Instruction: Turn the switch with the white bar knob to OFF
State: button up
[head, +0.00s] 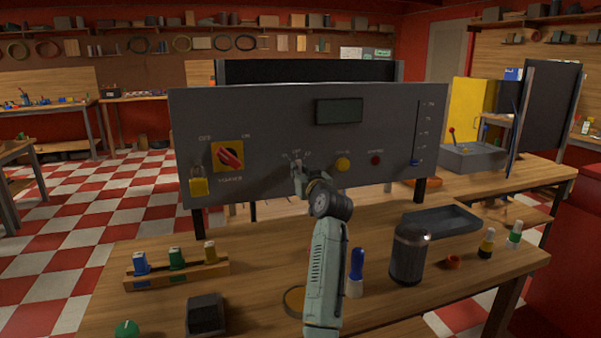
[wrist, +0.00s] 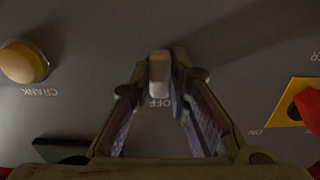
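The white bar knob (wrist: 159,75) shows in the wrist view on the grey panel, its bar running up and down in the picture. The OFF label (wrist: 159,103) is just below its lower end, in line with the bar. My gripper (wrist: 159,67) has one finger on each side of the knob, with narrow gaps seeming to show. Whether a finger touches it is hard to tell. In the head view my gripper (head: 298,170) is at the panel, below small switch labels (head: 297,153), and hides most of the knob.
On the panel (head: 270,110), a red-and-yellow rotary switch (head: 229,156) and yellow padlock (head: 199,184) are left; a yellow button (head: 342,164), red button (head: 376,160) and slider (head: 415,162) are right. A dark canister (head: 408,255) and blue-handled tool (head: 356,270) stand near my arm.

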jog(key=o, duration=0.4)
jog(key=v, duration=1.2)
jog(key=shift+a, duration=0.1)
